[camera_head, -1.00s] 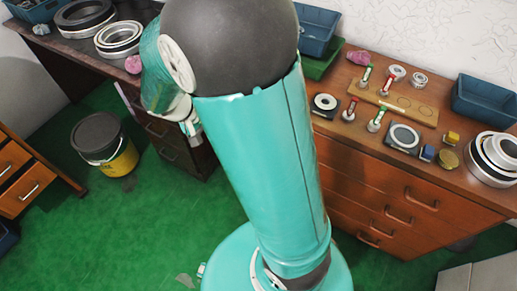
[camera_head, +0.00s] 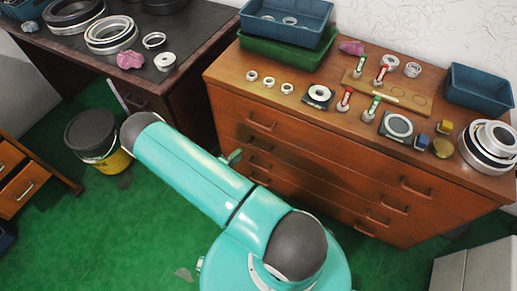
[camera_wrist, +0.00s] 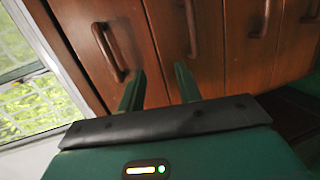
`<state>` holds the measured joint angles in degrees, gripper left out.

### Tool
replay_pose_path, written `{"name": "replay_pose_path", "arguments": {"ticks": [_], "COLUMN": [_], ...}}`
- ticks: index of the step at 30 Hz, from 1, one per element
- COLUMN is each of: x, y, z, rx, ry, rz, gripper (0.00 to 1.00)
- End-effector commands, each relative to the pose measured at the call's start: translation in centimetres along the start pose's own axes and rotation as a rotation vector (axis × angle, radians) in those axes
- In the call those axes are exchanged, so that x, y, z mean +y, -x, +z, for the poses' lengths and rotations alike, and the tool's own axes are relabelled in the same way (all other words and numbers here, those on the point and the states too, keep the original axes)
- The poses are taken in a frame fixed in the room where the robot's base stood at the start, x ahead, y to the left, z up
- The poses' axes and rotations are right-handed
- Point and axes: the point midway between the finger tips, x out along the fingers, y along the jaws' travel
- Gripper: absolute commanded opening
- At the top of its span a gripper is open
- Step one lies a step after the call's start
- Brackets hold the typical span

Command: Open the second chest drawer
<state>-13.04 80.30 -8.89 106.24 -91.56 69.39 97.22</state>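The brown wooden chest (camera_head: 300,150) stands at the right in the head view, its stacked drawer fronts flush and closed. In the wrist view the drawer fronts run side by side, turned on their side. The first drawer's handle (camera_wrist: 110,52) is at the left, and the second drawer's handle (camera_wrist: 190,28) is to its right. My gripper (camera_wrist: 160,86) is open and empty, its two green fingers apart and pointing at the fronts. The right finger is just short of the second handle; I see no contact. In the head view my arm hides the lower left of the chest.
A grey box (camera_head: 480,262) is at the lower right. Green floor (camera_head: 90,235) is open at the left.

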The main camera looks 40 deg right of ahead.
Motion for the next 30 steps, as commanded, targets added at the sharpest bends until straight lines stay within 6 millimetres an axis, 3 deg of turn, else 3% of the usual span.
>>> {"name": "replay_pose_path", "arguments": {"ticks": [1, 3, 9, 17, 30], "x": [-2.0, -4.0, -6.9, -7.1, -6.9], "y": [-0.4, -0.9, -1.6, -4.1, -12.5], "z": [0.9, 1.6, 2.9, 2.7, 1.4], "rx": [0.034, 0.079, 0.149, 0.152, 0.151], "ry": [0.020, 0.029, 0.039, 0.038, 0.038], "rz": [0.007, 0.012, 0.012, 0.011, 0.011], "gripper": [0.34, 0.34, 0.34, 0.34, 0.34]}}
